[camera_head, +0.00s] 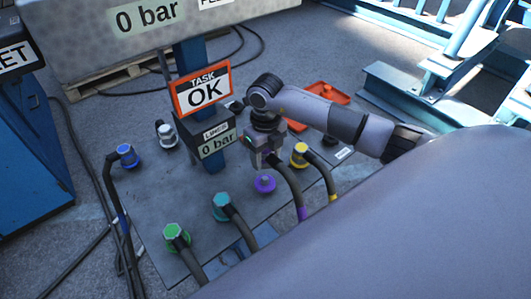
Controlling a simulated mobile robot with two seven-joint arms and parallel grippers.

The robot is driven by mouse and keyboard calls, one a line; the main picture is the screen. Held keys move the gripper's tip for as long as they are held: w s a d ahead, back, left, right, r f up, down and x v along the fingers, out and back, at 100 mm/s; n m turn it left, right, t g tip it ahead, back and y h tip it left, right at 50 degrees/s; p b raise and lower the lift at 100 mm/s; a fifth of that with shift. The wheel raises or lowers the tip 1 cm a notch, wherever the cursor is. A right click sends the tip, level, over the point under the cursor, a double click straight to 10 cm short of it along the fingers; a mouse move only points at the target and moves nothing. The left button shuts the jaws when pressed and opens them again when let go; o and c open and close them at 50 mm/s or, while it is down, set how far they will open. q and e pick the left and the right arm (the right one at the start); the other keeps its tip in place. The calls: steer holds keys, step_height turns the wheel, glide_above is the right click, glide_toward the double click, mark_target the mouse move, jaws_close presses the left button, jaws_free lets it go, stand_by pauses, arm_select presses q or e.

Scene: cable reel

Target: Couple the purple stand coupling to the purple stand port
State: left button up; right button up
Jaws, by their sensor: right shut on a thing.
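My right gripper (261,160) points down over the stand plate (160,205). It is shut at the upper end of a dark hose (289,184) with a purple band (302,213). The coupling at that end is mostly hidden by the gripper. The purple stand port (265,184) is a round purple fitting on the plate, just below the gripper in the picture. The held end looks apart from it, but the height between them is hard to tell. My left gripper is not in view.
Blue (127,155), green (176,237), teal (224,206) and yellow (299,155) couplings with hoses surround the port. A white fitting (166,136) stands behind. A blue post carries a "TASK OK" sign (202,88) and a "LINES 0 bar" display (216,140). A red tray (320,96) lies behind.

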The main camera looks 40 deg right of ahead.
mark_target(265, 179)
step_height(265, 179, down, 6)
steer(key=b, duration=0.4)
steer(key=shift+r, duration=0.2)
steer(key=shift+f+b, duration=0.4)
steer(key=shift+f, duration=0.2)
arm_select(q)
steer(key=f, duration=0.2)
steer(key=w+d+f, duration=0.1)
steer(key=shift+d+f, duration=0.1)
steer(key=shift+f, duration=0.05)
arm_select(e)
steer(key=shift+f, duration=0.35)
arm_select(q)
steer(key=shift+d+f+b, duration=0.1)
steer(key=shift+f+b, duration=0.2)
steer(key=shift+b, duration=0.15)
arm_select(e)
steer(key=shift+f, duration=0.5)
steer(key=o, duration=1.2)
steer(key=shift+o, duration=0.2)
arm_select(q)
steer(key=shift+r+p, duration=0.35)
arm_select(e)
step_height(265, 179, up, 7)
steer(key=shift+r, duration=0.15)
